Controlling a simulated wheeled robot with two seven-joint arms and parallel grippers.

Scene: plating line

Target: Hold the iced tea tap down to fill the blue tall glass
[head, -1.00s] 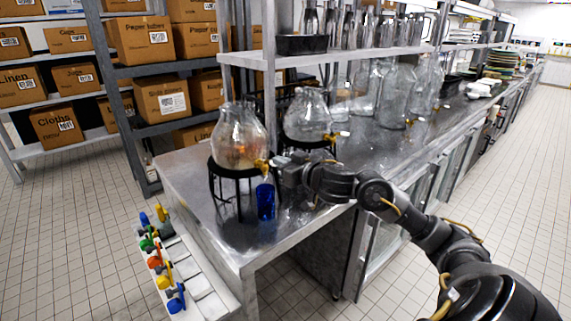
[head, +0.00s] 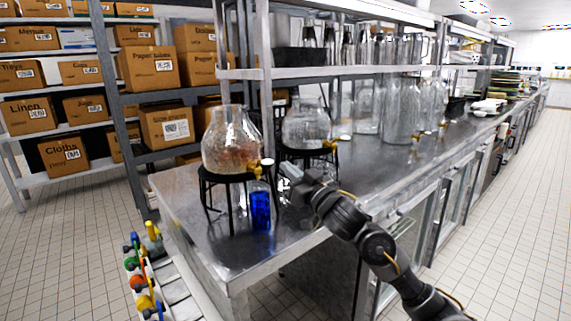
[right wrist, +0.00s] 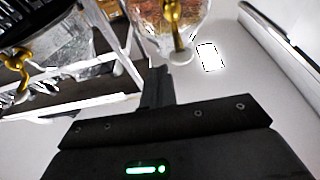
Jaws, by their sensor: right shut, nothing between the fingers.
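A glass dispenser (head: 232,145) with some orange-brown content stands on a black stand at the near end of the steel counter. Its brass tap (head: 262,167) points forward. The blue tall glass (head: 260,208) stands upright on the counter, below the tap. My right gripper (head: 284,172) is shut and empty, just right of the tap; I cannot tell if it touches it. In the right wrist view the shut fingers (right wrist: 157,86) point towards a dispenser's tap (right wrist: 176,40), with a gap in the picture. My left gripper is out of view.
A second dispenser (head: 307,128) with a brass tap stands behind on the right. Glass jars (head: 402,110) line the counter (head: 350,180) under a shelf. A rack with coloured handles (head: 150,275) is at the front left. Boxes fill shelves at the back left.

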